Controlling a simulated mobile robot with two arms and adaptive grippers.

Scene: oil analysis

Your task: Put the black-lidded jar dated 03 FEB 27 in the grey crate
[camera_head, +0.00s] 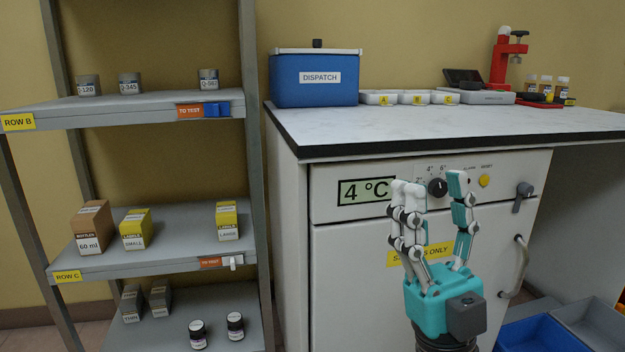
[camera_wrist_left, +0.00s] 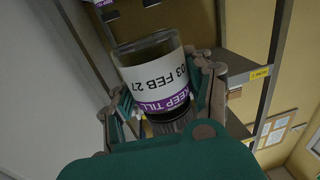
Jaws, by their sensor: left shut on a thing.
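The jar (camera_wrist_left: 153,75) dated 03 FEB 27 shows in the left wrist view. It has clear walls, a white label with a purple "KEEP TILL" band, and a dark lid at the end towards my palm. My left gripper (camera_wrist_left: 160,88) is shut on it, a finger on each side; this gripper is outside the head view. My right gripper (camera_head: 432,186) is open and empty in front of the white cabinet. The grey crate (camera_head: 598,322) is partly visible at the head view's lower right corner.
A blue crate (camera_head: 540,334) stands beside the grey one. The shelf rack (camera_head: 160,270) is at left. The counter (camera_head: 420,125) carries a blue dispatch box (camera_head: 315,92).

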